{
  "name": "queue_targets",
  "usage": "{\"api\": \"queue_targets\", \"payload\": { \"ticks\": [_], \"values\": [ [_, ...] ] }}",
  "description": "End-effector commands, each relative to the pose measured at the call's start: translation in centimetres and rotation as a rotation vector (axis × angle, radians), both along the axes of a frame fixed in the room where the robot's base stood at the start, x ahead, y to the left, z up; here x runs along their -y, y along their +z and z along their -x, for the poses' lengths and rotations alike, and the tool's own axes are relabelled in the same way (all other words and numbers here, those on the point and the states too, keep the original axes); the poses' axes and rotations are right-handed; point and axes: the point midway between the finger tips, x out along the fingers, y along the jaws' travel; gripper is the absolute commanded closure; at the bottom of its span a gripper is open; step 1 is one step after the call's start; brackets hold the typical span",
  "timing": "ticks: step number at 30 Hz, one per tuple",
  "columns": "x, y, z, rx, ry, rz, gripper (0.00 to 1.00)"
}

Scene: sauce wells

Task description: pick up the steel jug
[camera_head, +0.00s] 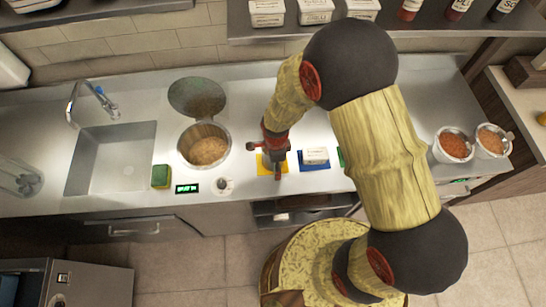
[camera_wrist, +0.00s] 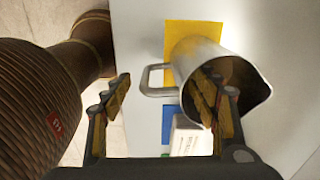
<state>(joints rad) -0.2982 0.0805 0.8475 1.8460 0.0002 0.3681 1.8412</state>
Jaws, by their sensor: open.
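The steel jug (camera_wrist: 200,52) stands at the yellow mat (camera_wrist: 180,32) in the wrist view, its open mouth towards the camera and its looped handle on the left. My gripper (camera_wrist: 163,90) is open. The handle shows between its two fingers, and the right finger overlaps the jug's mouth; I cannot tell if that finger is inside the jug or above it. In the head view my gripper (camera_head: 278,172) is over the yellow mat (camera_head: 264,168), and I cannot make out the jug behind it.
A white tub (camera_head: 316,155) sits on the blue mat (camera_head: 314,167), right of the yellow one. A pot well (camera_head: 204,148), a green sponge (camera_head: 161,176) and a sink (camera_head: 112,160) lie to the left. Two food-filled containers (camera_head: 453,146) stand at the right. A shelf (camera_head: 240,22) hangs above.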

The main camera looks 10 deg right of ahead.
Motion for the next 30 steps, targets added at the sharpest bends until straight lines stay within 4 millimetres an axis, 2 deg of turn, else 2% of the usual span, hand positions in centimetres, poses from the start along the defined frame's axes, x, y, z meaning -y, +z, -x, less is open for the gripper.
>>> {"api": "queue_targets", "payload": {
  "ticks": [9,30],
  "values": [
    [-0.01,-0.61,-0.02,0.000,0.000,0.000,0.40],
    [0.01,-0.60,0.03,0.000,0.000,0.000,0.80]
  ]
}}
